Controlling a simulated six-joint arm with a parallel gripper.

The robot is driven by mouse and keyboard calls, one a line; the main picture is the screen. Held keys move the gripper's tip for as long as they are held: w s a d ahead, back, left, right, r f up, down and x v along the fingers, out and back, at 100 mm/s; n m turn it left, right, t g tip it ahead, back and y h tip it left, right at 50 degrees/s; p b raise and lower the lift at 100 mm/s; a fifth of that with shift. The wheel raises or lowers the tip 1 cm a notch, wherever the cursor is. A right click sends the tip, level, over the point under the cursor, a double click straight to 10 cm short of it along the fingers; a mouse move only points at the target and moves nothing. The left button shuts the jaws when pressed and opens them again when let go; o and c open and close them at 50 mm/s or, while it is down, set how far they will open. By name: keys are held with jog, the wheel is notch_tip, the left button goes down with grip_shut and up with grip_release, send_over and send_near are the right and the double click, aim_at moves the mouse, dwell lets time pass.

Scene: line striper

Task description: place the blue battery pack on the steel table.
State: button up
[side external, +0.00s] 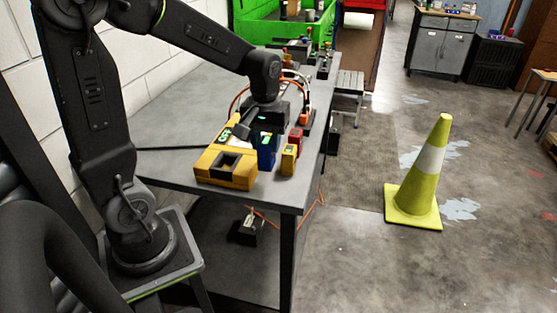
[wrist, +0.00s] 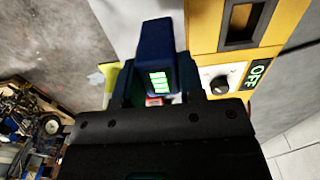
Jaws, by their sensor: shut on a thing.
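The blue battery pack (side external: 266,152) is upright beside the yellow box, over the steel table (side external: 180,130). I cannot tell whether its base touches the table. My gripper (side external: 264,134) is above it, shut on its upper part. In the wrist view, the blue pack (wrist: 154,45) sits between the two dark fingers (wrist: 156,88), with lit green bars on its end. The fingertips are partly hidden in the side view.
The yellow box (side external: 226,168) with a dark slot is close on the left; its knob and OFF label (wrist: 258,73) show in the wrist view. A yellow pack (side external: 289,160) and red pack (side external: 296,139) stand right. A traffic cone (side external: 420,180) is on the floor.

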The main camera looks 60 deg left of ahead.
jog(key=shift+w+d+f, duration=0.35)
jog(key=shift+d+f, duration=0.2)
jog(key=shift+f, duration=0.5)
jog(key=shift+w+d+f, duration=0.4)
jog(key=shift+d+f, duration=0.15)
jog(key=shift+f, duration=0.55)
jog(key=shift+w+d+f, duration=0.35)
jog(key=shift+d+f, duration=0.2)
jog(key=shift+f, duration=0.5)
jog(key=shift+f, duration=0.1)
jog(key=o, duration=0.9)
